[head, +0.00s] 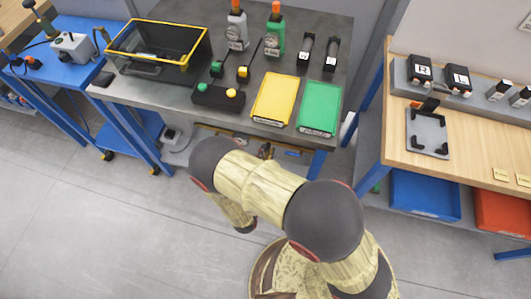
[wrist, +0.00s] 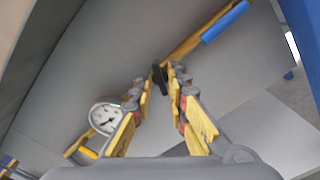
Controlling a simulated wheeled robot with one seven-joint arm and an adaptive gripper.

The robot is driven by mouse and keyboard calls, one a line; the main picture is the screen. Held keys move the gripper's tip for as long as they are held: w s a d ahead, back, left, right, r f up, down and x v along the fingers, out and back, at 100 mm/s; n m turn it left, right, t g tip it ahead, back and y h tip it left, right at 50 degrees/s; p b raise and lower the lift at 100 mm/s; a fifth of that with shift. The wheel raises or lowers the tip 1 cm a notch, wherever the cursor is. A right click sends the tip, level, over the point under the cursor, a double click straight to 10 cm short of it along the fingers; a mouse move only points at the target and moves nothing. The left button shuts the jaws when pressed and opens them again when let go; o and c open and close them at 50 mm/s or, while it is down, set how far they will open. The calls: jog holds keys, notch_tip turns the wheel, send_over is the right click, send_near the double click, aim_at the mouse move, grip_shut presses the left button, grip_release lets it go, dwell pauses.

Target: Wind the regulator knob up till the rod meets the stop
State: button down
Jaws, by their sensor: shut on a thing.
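In the wrist view my gripper (wrist: 163,82) has its yellow and grey fingers closed around a small dark knob (wrist: 158,71). Part of the knob is hidden between the fingertips. A round white gauge (wrist: 105,117) with a dark needle sits to the left of the fingers. A yellow pipe (wrist: 182,52) with a blue sleeve (wrist: 225,23) runs diagonally behind the fingertips. I cannot make out a separate rod or stop. In the head view my arm reaches toward the space under the grey bench, and my gripper is hidden there.
A wooden bench (head: 472,135) stands at the right, with a blue bin (head: 425,193) below. The floor at the left is clear.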

jog(key=shift+m, duration=0.4)
jog(key=c, duration=1.7)
grip_release()
jog(key=v, duration=1.2)
